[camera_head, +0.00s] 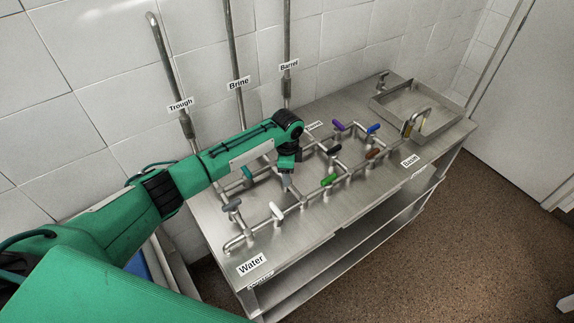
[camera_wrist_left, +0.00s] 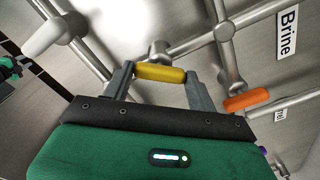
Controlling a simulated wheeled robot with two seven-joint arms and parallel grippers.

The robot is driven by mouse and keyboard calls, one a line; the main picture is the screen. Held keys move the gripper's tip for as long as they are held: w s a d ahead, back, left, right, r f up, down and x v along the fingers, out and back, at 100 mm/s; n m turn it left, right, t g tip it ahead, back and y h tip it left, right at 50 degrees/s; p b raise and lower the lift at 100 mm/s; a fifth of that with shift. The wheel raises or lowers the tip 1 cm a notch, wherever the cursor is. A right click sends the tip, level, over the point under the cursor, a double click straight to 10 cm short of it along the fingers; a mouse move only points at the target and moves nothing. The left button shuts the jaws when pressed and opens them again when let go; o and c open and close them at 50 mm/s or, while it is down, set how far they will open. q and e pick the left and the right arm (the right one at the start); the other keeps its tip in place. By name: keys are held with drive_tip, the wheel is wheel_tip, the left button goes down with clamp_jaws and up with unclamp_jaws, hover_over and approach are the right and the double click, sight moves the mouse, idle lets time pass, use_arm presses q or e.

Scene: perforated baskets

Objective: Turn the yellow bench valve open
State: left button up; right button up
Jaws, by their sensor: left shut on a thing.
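The yellow valve handle (camera_wrist_left: 160,73) shows in the left wrist view as a short rounded bar beside a steel pipe joint. My left gripper (camera_wrist_left: 161,75) has one finger at each end of this handle and is shut on it. In the head view my left gripper (camera_head: 287,180) reaches down among the bench pipes, and the yellow handle is hidden there behind the gripper and arm.
Close by are a white handle (camera_head: 276,211), a green handle (camera_head: 328,180) and an orange handle (camera_wrist_left: 248,100). Steel pipes (camera_head: 312,197) run over the bench (camera_head: 225,218). A metal basin (camera_head: 447,121) stands at its far right end. The bench's front strip is clear.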

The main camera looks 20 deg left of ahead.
use_arm(q)
drive_tip(key=n+p, duration=0.1)
drive_tip(key=n, duration=0.1)
drive_tip(key=n+p, duration=0.1)
drive_tip(key=shift+r+n+p, duration=0.2)
drive_tip(key=shift+n+p, duration=0.1)
drive_tip(key=shift+n, duration=0.1)
drive_tip(key=shift+f+n+p, duration=0.1)
drive_tip(key=shift+n+p, duration=1.1)
drive_tip(key=shift+n, duration=0.7)
drive_tip(key=o, duration=1)
drive_tip(key=shift+r, duration=0.45)
wheel_tip(320, 180, up, 13)
drive_tip(key=b, duration=0.4)
